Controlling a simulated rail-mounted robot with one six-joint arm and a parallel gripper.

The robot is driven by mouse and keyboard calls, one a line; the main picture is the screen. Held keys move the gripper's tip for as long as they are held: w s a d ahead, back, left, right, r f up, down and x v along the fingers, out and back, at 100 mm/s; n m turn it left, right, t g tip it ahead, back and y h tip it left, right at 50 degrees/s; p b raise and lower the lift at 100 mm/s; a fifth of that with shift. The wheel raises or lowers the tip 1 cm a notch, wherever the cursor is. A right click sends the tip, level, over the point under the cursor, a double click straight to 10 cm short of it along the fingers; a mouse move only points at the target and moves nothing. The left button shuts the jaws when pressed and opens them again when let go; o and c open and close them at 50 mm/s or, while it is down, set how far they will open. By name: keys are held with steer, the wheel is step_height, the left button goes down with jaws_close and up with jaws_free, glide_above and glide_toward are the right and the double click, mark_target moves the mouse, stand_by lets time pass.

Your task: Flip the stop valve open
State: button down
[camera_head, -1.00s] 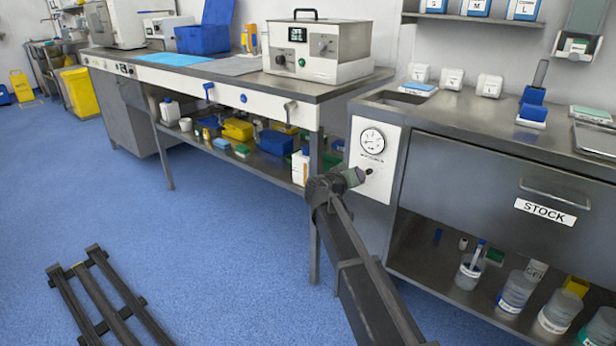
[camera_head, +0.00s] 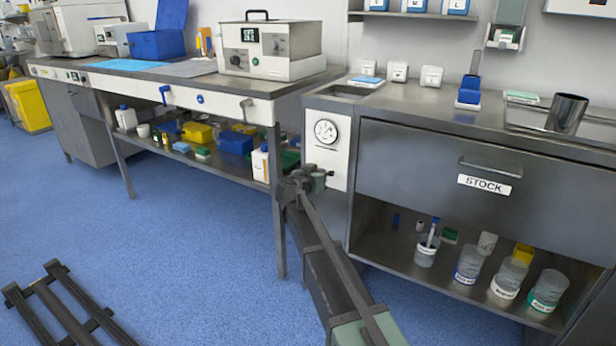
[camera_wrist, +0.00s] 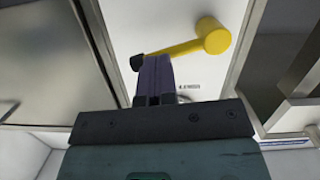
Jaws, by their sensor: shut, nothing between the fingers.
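The stop valve's yellow lever (camera_wrist: 178,49) shows in the wrist view on a white panel (camera_wrist: 205,70). Its round yellow hub (camera_wrist: 214,36) is at the right and its black tip (camera_wrist: 138,62) at the left. My gripper (camera_wrist: 158,62) is shut and empty. Its fingertips overlap the lever near the black tip in the picture; I cannot tell whether they touch. In the head view my gripper (camera_head: 319,180) is in front of the white gauge panel (camera_head: 340,160), below the gauge (camera_head: 326,131). The lever is hidden or too small to tell there.
A table leg (camera_head: 277,205) stands just left of my gripper. The STOCK drawer (camera_head: 485,185) is to the right, above a shelf with several jars (camera_head: 468,264). A dark rack (camera_head: 62,305) lies on the floor at lower left. The blue floor between is clear.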

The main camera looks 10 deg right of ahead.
steer(key=r+p+v, duration=0.1)
steer(key=p+v, duration=0.1)
steer(key=v, duration=0.4)
steer(key=w+r+p+v, duration=0.1)
steer(key=p+v, duration=0.2)
steer(key=v, duration=0.3)
steer(key=shift+s+a+r, duration=0.2)
steer(key=shift+a+r, duration=0.2)
steer(key=shift+a, duration=0.15)
